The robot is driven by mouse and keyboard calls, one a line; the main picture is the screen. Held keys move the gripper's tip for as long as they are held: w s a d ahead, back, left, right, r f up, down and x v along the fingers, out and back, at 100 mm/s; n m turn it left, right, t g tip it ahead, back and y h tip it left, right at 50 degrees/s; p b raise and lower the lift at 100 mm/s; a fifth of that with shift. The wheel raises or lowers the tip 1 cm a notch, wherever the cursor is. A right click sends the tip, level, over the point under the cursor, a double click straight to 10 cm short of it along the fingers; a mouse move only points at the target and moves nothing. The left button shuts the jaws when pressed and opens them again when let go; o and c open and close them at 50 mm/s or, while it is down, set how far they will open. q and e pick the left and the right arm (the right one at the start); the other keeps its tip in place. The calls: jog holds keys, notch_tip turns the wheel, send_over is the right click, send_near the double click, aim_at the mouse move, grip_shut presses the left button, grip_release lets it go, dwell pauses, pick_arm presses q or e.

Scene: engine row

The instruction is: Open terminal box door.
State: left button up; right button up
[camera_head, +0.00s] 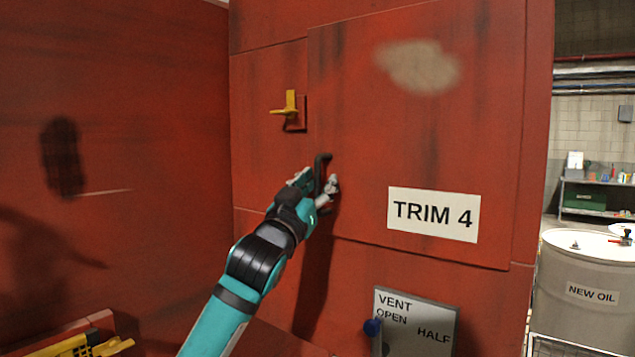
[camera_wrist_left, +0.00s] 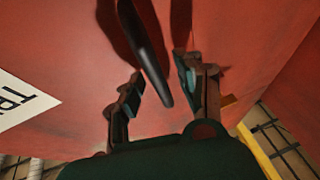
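The terminal box door (camera_head: 400,130) is a large red panel with a pale worn patch and a white "TRIM 4" label (camera_head: 433,214). It looks closed, flush with the red wall. A black handle (camera_head: 322,165) stands at its left edge. My left gripper (camera_head: 318,186) is at the handle. In the left wrist view the black handle (camera_wrist_left: 146,55) lies between the two open fingers (camera_wrist_left: 160,92), with gaps visible on both sides. A yellow latch (camera_head: 288,108) sits on the wall left of the door, above the gripper. My right gripper is not in view.
A yellow object (camera_head: 90,345) is at lower left. A "NEW OIL" drum (camera_head: 582,285) and a shelf (camera_head: 600,184) stand to the right, beyond the red cabinet's edge.

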pick_arm(q)
jog(key=shift+c, duration=0.2)
grip_shut()
